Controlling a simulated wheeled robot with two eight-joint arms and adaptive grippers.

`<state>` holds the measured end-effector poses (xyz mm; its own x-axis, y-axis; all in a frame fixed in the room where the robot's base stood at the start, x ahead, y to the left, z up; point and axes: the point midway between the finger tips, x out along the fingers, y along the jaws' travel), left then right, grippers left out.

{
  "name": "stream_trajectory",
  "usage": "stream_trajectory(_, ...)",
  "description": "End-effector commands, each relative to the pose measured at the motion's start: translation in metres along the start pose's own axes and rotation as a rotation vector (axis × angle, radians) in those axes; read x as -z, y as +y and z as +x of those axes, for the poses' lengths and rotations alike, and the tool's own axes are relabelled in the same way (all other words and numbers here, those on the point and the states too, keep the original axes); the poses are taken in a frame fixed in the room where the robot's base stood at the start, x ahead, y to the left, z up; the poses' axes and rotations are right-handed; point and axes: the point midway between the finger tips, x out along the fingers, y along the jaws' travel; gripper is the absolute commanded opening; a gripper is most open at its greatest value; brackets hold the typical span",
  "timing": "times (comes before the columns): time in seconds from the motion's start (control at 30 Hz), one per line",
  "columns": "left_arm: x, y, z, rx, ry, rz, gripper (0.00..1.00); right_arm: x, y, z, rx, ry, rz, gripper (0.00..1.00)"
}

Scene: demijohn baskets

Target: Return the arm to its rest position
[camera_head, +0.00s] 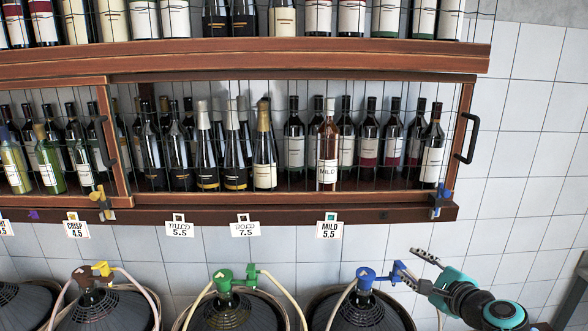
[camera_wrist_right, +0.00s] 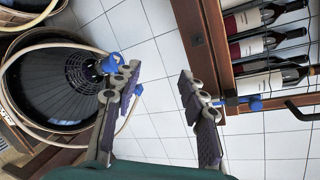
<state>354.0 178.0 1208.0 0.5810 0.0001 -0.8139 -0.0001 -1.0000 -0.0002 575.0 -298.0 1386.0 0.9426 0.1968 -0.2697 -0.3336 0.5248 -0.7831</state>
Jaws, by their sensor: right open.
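My right gripper (camera_head: 420,267) is at the lower right of the head view, by the white tiled wall. Its two fingers are spread, with nothing between them. In the right wrist view the gripper (camera_wrist_right: 160,90) also shows open and empty, with white tiles beyond. A blue tap (camera_head: 366,279) tops the rightmost demijohn (camera_head: 350,315) in its basket. It lies just left of the gripper in the head view. The tap also shows in the wrist view (camera_wrist_right: 111,62), partly behind the left finger; I cannot tell whether they touch. My left gripper is out of view.
A wooden cabinet (camera_head: 290,213) with wire mesh doors holds several bottles above. A blue latch (camera_head: 440,200) and black handle (camera_head: 467,140) sit at its right end. Bare wall (camera_head: 530,110) lies right.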

Motion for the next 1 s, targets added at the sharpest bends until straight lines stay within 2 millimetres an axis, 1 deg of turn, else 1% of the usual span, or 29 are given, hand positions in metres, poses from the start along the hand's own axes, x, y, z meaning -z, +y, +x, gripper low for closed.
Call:
stream_trajectory(0.03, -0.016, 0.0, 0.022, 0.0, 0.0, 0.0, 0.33, -0.002, 0.054, 0.003, -0.073, 0.0, -0.148, 0.42)
stream_trajectory(0.07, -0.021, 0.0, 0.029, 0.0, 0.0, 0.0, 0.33, -0.005, 0.079, 0.001, -0.117, 0.001, -0.243, 0.42)
stream_trajectory(0.1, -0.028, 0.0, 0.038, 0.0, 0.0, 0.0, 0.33, -0.006, 0.111, -0.002, -0.175, 0.001, -0.373, 0.42)
stream_trajectory(0.17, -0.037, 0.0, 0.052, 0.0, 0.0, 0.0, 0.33, -0.005, 0.16, -0.008, -0.262, -0.008, -0.571, 0.42)
stream_trajectory(0.2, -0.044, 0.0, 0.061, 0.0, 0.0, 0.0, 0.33, -0.002, 0.192, -0.014, -0.319, -0.016, -0.706, 0.42)
stream_trajectory(0.27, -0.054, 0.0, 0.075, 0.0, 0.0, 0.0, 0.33, 0.006, 0.239, -0.025, -0.405, -0.035, -0.915, 0.42)
stream_trajectory(0.3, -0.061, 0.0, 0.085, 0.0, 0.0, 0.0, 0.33, 0.013, 0.269, -0.033, -0.461, -0.051, -1.055, 0.42)
stream_trajectory(0.37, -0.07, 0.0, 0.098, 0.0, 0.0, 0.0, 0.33, 0.027, 0.308, -0.046, -0.54, -0.077, -1.258, 0.42)
stream_trajectory(0.4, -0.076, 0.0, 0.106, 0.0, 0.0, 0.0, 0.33, 0.037, 0.331, -0.054, -0.59, -0.095, -1.386, 0.42)
stream_trajectory(0.5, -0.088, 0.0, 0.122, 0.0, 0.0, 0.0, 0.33, 0.061, 0.375, -0.072, -0.693, -0.139, -1.66, 0.42)
stream_trajectory(0.6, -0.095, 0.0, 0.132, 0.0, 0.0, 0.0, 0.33, 0.08, 0.398, -0.084, -0.764, -0.17, -1.851, 0.42)
stream_trajectory(0.7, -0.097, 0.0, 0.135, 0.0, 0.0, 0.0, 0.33, 0.089, 0.407, -0.091, -0.802, -0.186, -1.949, 0.42)
stream_trajectory(0.8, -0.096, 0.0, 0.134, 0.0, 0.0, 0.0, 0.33, 0.09, 0.406, -0.093, -0.814, -0.189, -1.976, 0.42)
stream_trajectory(1.0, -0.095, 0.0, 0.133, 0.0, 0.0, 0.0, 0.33, 0.09, 0.405, -0.093, -0.812, -0.187, -1.972, 0.42)
